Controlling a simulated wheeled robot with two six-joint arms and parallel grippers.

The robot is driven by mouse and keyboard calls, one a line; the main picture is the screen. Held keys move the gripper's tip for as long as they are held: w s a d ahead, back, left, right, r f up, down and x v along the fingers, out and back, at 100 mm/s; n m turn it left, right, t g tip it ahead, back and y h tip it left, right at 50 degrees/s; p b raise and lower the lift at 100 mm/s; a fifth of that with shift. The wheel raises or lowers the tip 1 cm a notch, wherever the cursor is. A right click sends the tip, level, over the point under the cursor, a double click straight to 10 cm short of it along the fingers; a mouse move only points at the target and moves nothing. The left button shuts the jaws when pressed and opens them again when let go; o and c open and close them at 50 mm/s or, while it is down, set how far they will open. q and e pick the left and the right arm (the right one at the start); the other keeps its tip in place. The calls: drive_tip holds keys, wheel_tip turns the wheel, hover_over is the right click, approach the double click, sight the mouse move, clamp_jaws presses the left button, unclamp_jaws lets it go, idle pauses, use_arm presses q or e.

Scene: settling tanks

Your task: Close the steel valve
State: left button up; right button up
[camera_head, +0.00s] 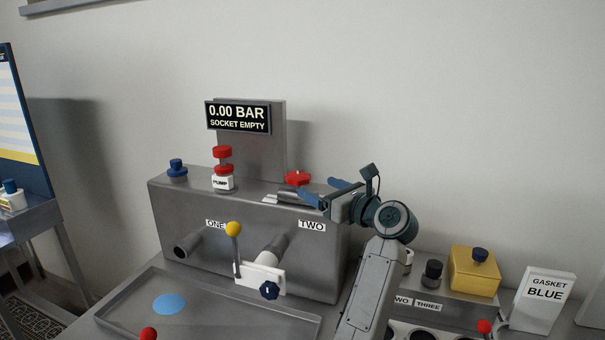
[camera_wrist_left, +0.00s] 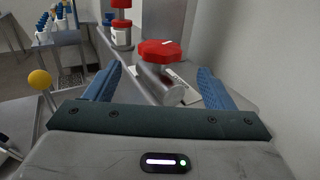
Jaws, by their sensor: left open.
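The steel valve is a short steel body (camera_wrist_left: 163,88) with a red lobed handwheel (camera_head: 298,178), on top of the grey bench unit near its right end. In the left wrist view the handwheel (camera_wrist_left: 160,50) shows a small white mark on top. My left gripper (camera_head: 326,191) is open, just right of the valve. In the left wrist view its blue fingers stand on either side of the valve, with a gap on each side. My right gripper is not in view.
A display (camera_head: 238,117) reads 0.00 BAR, SOCKET EMPTY. A red-topped pump (camera_head: 222,172) and blue knob (camera_head: 177,170) stand left of the valve. A yellow-balled lever (camera_head: 234,230) rises in front. A tray (camera_head: 290,318) lies below. A yellow box (camera_head: 474,272) is at right.

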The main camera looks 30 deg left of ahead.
sight(306, 183)
use_arm(q)
drive_tip(key=p+x, duration=0.3)
drive_tip(key=x, duration=0.4)
drive_tip(key=shift+w+a, duration=0.2)
drive_tip(key=shift+a, duration=0.6)
drive_tip(key=shift+f, duration=0.1)
drive_tip(key=shift+w, duration=0.1)
drive_tip(key=c, duration=1)
